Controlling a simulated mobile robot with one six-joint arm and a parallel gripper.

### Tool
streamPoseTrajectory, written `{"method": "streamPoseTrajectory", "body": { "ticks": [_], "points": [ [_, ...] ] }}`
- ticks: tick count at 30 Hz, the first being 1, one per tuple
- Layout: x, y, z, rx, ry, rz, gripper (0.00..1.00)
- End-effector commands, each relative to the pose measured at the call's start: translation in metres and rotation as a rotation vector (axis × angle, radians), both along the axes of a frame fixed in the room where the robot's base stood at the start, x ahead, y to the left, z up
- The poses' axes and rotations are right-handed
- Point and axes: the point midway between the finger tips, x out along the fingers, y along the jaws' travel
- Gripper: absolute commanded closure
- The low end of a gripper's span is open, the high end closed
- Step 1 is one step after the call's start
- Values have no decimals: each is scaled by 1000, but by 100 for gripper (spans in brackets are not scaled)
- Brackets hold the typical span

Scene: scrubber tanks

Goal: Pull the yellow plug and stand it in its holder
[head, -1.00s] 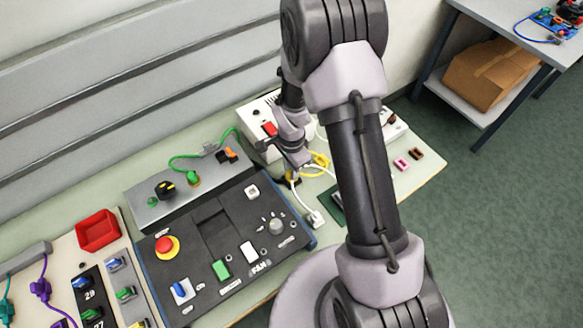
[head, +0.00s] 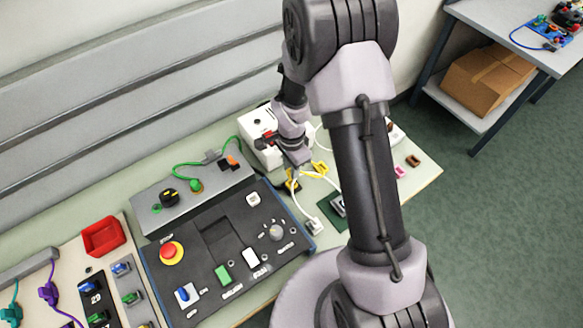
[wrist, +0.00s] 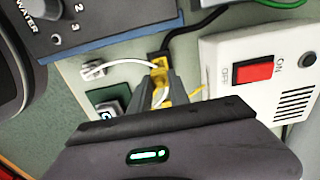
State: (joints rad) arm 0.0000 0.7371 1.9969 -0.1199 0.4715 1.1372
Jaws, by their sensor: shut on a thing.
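My gripper (wrist: 166,90) is shut on the yellow plug (wrist: 160,64), which shows between and just beyond the fingertips in the wrist view. The plug is against a small black block (wrist: 155,57) with a black cord; I cannot tell whether it is still seated there. In the head view my gripper (head: 298,168) is low over the bench, and a yellow and black piece (head: 292,184) shows just below it. Another yellow piece (head: 320,169) lies to its right. I cannot tell which thing is the holder.
A white box (wrist: 262,75) with a red switch stands close on the right in the wrist view. A white cable (wrist: 125,64) runs left to a white plug (wrist: 92,70). The dark control panel (head: 225,245) and a green pad (head: 331,214) are near in the head view.

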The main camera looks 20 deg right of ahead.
Motion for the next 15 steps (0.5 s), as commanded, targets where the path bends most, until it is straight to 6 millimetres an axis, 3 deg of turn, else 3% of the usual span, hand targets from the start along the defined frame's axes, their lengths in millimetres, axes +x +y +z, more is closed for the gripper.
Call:
{"method": "streamPoseTrajectory", "body": {
  "ticks": [11, 15],
  "points": [
    [0, -1, 1, 0, 1, -1, 100],
    [8, -26, 1, 0, -1, -5, 100]
  ]
}}
